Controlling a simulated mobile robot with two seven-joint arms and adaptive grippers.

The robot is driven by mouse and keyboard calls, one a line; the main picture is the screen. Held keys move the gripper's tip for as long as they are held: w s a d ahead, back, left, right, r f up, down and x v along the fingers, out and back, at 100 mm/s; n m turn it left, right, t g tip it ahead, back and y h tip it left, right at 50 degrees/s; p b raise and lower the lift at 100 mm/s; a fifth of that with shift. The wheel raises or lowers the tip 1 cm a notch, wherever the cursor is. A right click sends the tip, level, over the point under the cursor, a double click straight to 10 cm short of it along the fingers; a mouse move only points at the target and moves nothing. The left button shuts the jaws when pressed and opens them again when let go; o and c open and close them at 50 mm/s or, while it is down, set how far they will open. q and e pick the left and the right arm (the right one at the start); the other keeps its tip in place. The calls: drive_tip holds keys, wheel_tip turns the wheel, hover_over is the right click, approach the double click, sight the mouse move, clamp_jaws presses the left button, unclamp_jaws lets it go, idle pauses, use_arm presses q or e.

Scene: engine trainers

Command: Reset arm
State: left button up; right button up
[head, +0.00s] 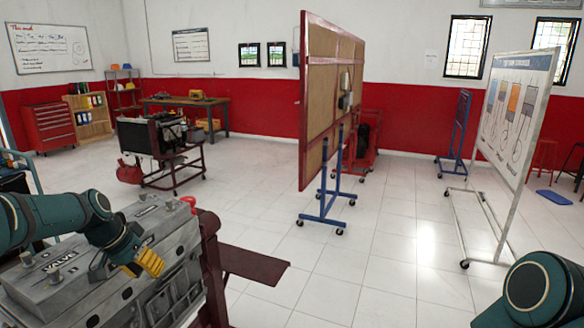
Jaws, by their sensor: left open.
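My left arm comes in from the left over a grey engine block (150,245) with raised lettering on its covers. My left gripper (150,262), with yellow fingertips, is open beside the engine's near right part and partly over it; I cannot tell whether it touches the engine. Nothing shows between its fingers. Only a rounded dark green part of my right arm shows at the lower right; its gripper is out of view.
A dark red stand (215,265) with a flat shelf (247,263) carries the engine. A wheeled board (325,100) stands in the middle, a white display board (515,110) at right. Another engine trainer (160,140) stands farther back. The tiled floor between is clear.

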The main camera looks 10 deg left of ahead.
use_arm(q)
drive_tip(key=s+d+f+n+g+b, duration=0.1)
drive_tip(key=s+d+f, duration=0.1)
drive_tip(key=d+f, duration=0.85)
drive_tip(key=s+d+f+n, duration=0.1)
drive_tip(key=s+d+f, duration=0.2)
drive_tip(key=d+f, duration=0.75)
drive_tip(key=s+d+f, duration=0.4)
drive_tip(key=s+f, duration=0.2)
drive_tip(key=s, duration=0.1)
drive_tip(key=s+d+f+n, duration=0.1)
drive_tip(key=s+d+f, duration=0.4)
drive_tip(key=s+f, duration=0.1)
drive_tip(key=shift+s+h+b, duration=0.3)
drive_tip(key=shift+s+b, duration=0.15)
drive_tip(key=shift+s, duration=0.45)
use_arm(e)
drive_tip(key=shift+s+d+f, duration=0.1)
drive_tip(key=shift+s+f, duration=0.2)
drive_tip(key=shift+f, duration=0.2)
drive_tip(key=shift+s+d+f, duration=0.1)
drive_tip(key=shift+s+f, duration=0.15)
drive_tip(key=shift+f, duration=0.2)
use_arm(q)
drive_tip(key=shift+a, duration=0.15)
use_arm(e)
drive_tip(key=shift+a, duration=0.1)
